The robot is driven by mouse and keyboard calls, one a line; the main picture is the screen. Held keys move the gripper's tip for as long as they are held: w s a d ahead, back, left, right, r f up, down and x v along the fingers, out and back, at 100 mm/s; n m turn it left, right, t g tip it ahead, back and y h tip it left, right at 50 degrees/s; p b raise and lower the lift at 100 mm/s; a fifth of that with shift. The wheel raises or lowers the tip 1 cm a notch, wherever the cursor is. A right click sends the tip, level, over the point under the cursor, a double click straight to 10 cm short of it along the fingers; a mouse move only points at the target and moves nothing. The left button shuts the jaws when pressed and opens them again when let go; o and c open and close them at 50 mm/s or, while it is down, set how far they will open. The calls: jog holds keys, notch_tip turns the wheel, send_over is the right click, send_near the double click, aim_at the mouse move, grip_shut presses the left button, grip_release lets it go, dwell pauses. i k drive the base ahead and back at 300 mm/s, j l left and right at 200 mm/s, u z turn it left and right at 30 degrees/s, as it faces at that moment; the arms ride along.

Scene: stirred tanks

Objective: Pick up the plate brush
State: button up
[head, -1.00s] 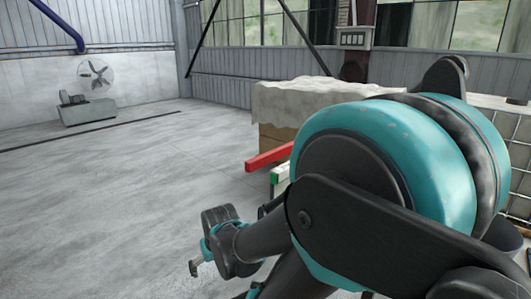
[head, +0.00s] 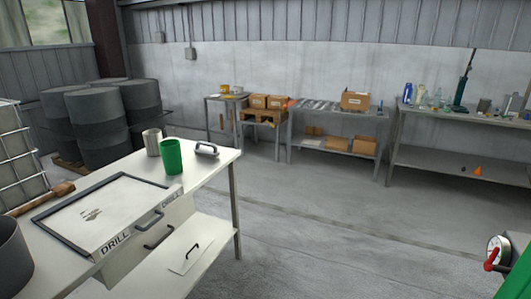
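No thing in the head view is clearly a plate brush. A small dark-handled object (head: 206,149) lies near the far right corner of the white workbench (head: 215,165). A wooden-handled tool (head: 40,198) lies at the bench's left side, its head cut off by the picture edge. I cannot tell whether either is the brush. My gripper and arm are out of view.
A green cup (head: 171,157), a metal cup (head: 152,142) and a framed panel marked DRILL (head: 100,212) are on the workbench. Dark drums (head: 100,115) stand behind it. Shelving tables (head: 430,165) line the back wall. Open floor (head: 330,225) lies right of the bench.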

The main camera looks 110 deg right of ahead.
aim_at(198, 150)
jog(key=k+z, duration=0.15)
jog(key=z, duration=2.1)
jog(key=j+z, duration=0.15)
jog(key=z, duration=0.25)
jog(key=i+j+z, duration=0.1)
jog(key=z, duration=0.35)
jog(key=j+z, duration=0.15)
jog(key=z, duration=0.25)
jog(key=i+l, duration=0.5)
jog(key=i+l+u, duration=0.1)
jog(key=i+l, duration=0.4)
jog(key=l, duration=0.15)
jog(key=i+l, duration=0.45)
jog(key=l, duration=0.2)
jog(key=i+l, duration=0.5)
jog(key=l+u, duration=0.05)
jog(key=l, duration=0.05)
